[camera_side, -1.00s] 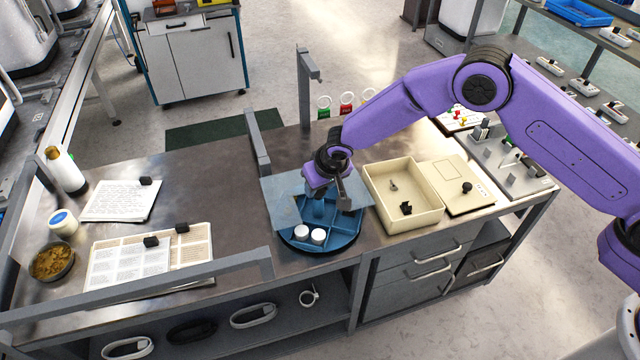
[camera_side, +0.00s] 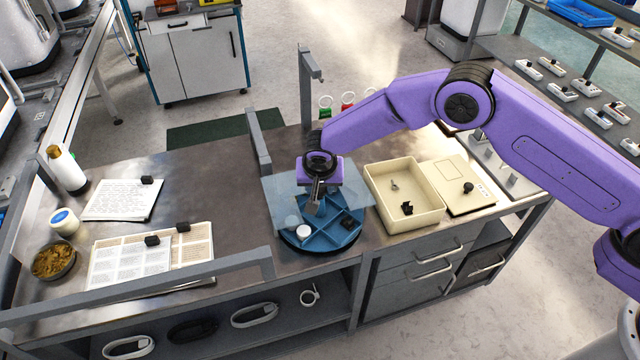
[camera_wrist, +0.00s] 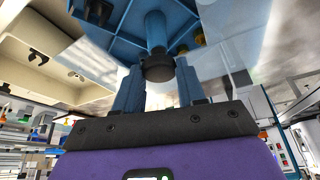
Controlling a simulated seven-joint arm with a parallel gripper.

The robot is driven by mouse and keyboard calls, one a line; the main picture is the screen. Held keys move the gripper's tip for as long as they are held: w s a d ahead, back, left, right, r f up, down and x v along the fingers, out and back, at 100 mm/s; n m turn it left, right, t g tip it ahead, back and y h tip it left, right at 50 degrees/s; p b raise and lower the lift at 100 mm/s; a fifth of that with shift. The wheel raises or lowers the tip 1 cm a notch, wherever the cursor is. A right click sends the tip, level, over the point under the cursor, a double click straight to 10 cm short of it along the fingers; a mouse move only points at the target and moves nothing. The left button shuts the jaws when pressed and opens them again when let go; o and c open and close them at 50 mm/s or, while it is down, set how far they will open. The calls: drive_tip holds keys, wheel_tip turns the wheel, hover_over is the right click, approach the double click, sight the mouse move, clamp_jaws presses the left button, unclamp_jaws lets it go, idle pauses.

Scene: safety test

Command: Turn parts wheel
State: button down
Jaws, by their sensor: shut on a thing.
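The parts wheel (camera_side: 320,245) is a round blue tray with divided compartments on the bench. A clear panel (camera_side: 280,192) covers part of its far side. A white round part (camera_side: 303,231) lies in a front-left compartment, with a second one (camera_side: 291,222) beside it, dimmed by the panel. A dark part (camera_side: 347,222) sits in the right compartment. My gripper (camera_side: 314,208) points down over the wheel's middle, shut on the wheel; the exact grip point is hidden. In the wrist view, a blue post with a dark end (camera_wrist: 158,68) shows between my fingers (camera_wrist: 158,88).
A cream bin (camera_side: 408,215) with small parts stands close to the right of the wheel, beside a cream board (camera_side: 458,187). A grey post (camera_side: 259,145) rises behind left, and a grey rail (camera_side: 180,275) runs along the front left. Papers (camera_side: 125,198) lie further left.

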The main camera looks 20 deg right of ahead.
drive_tip(key=shift+a+m+g+h, duration=0.1)
drive_tip(key=shift+m+g+h, duration=0.25)
drive_tip(key=shift+m, duration=0.9)
drive_tip(key=shift+a+m+g+h, duration=0.1)
drive_tip(key=shift+m+g+h, duration=0.25)
drive_tip(key=shift+m, duration=1.3)
drive_tip(key=c, duration=0.7)
unclamp_jaws()
drive_tip(key=shift+a+v, duration=0.1)
drive_tip(key=shift+v, duration=4.25)
drive_tip(key=shift+a+v, duration=0.15)
drive_tip(key=shift+v, duration=4.15)
drive_tip(key=shift+f, duration=0.1)
